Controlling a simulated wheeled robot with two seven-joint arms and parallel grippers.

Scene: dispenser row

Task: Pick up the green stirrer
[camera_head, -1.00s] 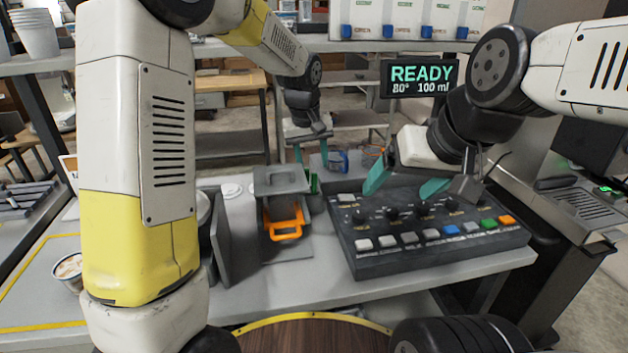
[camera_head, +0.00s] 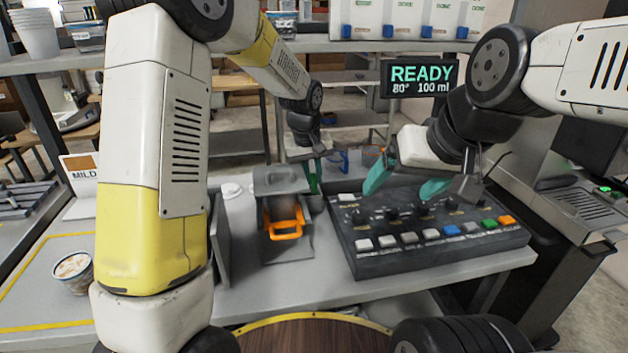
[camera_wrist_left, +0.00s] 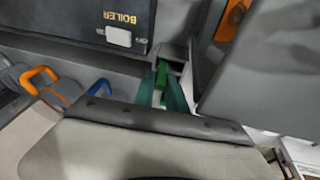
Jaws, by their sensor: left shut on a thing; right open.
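The green stirrer (camera_head: 313,184) stands at the back of the bench, between the grey machine with the orange handle and the button panel. My left gripper (camera_head: 316,168) is shut on it from above. In the left wrist view, the bright green stirrer (camera_wrist_left: 160,76) sits between the teal fingers of my left gripper (camera_wrist_left: 161,92). Its lower end is hard to make out. My right gripper (camera_head: 406,181) is open and empty, its teal fingers apart above the button panel.
The button panel (camera_head: 430,258) lies right of the stirrer. The grey machine with an orange handle (camera_head: 284,226) stands to its left. A blue handle (camera_head: 338,161) and an orange one lie behind. A small cup (camera_head: 73,273) stands far left. A READY display (camera_head: 419,78) hangs above.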

